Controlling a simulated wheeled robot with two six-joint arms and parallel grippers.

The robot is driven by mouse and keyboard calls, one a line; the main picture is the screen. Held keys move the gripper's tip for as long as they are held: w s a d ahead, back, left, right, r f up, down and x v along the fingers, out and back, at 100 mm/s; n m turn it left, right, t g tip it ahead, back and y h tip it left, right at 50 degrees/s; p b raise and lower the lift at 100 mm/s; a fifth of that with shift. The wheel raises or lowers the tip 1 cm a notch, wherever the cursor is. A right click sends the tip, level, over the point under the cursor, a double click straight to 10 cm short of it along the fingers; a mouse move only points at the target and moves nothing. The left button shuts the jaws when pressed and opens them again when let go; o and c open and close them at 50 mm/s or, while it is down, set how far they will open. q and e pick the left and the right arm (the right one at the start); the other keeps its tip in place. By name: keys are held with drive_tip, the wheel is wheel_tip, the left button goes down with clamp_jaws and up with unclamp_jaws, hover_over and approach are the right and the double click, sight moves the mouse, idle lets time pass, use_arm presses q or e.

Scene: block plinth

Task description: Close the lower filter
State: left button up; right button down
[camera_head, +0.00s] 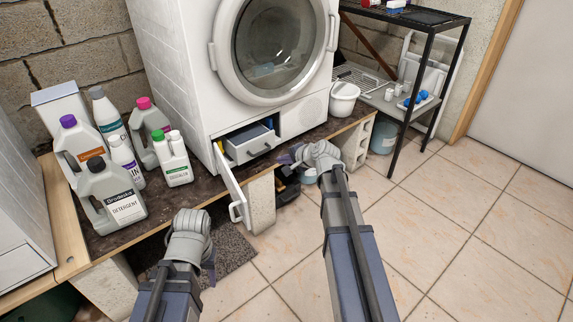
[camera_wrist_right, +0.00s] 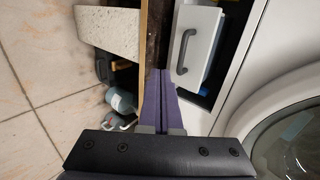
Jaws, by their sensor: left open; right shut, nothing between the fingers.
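The filter drawer (camera_head: 250,144) is a pale box with a grey handle. It is pulled out of an opening low in the front of the white washing machine (camera_head: 178,72). A hinged white flap (camera_head: 228,184) at the left of the opening stands open. In the right wrist view the drawer front (camera_wrist_right: 208,42) and its handle lie just right of my fingers. My right gripper (camera_head: 284,158) is shut and empty, in front of and below the drawer; its purple fingers (camera_wrist_right: 161,85) are together. My left gripper (camera_head: 208,262) is open, low left of the flap, its fingers mostly hidden.
The machine stands on a dark-topped board (camera_head: 205,190) over concrete blocks. Several detergent bottles (camera_head: 112,195) stand left of it. A white bucket (camera_head: 343,99) is at the right, beside a black metal rack (camera_head: 408,85). Tiled floor (camera_head: 470,220) is free at right.

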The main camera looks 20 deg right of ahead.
sight(246, 139)
use_arm(q)
wheel_tip(246, 139, down, 2)
drive_tip(key=shift+f+b, duration=0.1)
drive_tip(key=shift+b, duration=0.5)
use_arm(e)
drive_tip(key=w+a+f, duration=0.2)
drive_tip(key=w, duration=0.5)
drive_tip(key=shift+w+a, duration=0.2)
drive_tip(key=shift+a, duration=0.2)
drive_tip(key=shift+f, duration=0.1)
drive_tip(key=w+a, duration=0.1)
drive_tip(key=w, duration=0.2)
drive_tip(key=w+a, duration=0.1)
drive_tip(key=w, duration=0.2)
drive_tip(key=w+a, duration=0.1)
drive_tip(key=w, duration=0.2)
drive_tip(key=shift+w+a, duration=0.15)
drive_tip(key=shift+w, duration=0.2)
drive_tip(key=shift+a, duration=0.1)
